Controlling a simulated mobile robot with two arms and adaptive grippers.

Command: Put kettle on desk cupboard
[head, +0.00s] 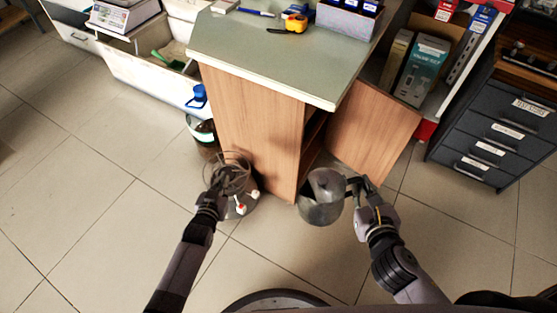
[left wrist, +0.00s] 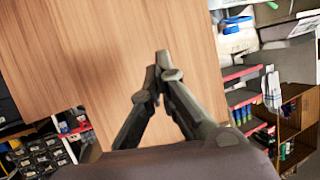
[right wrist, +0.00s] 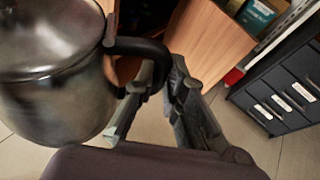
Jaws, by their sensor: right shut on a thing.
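The grey metal kettle (head: 322,197) hangs above the floor in front of the desk cupboard. My right gripper (head: 358,184) is shut on its black handle; the kettle also shows large in the right wrist view (right wrist: 55,80). The desk cupboard (head: 245,130) has wooden sides, a grey-green top (head: 285,58) and an open door (head: 375,130) at its right. My left gripper (head: 222,178) is empty, with fingertips together, near the cupboard's lower left. The left wrist view shows its fingertips (left wrist: 162,66) before a wooden panel (left wrist: 90,60). The cupboard's inside is mostly hidden.
A yellow tape measure (head: 296,23) and a box with blue packs (head: 348,18) sit on the top; its front area is clear. Dark drawers (head: 492,135) stand at right.

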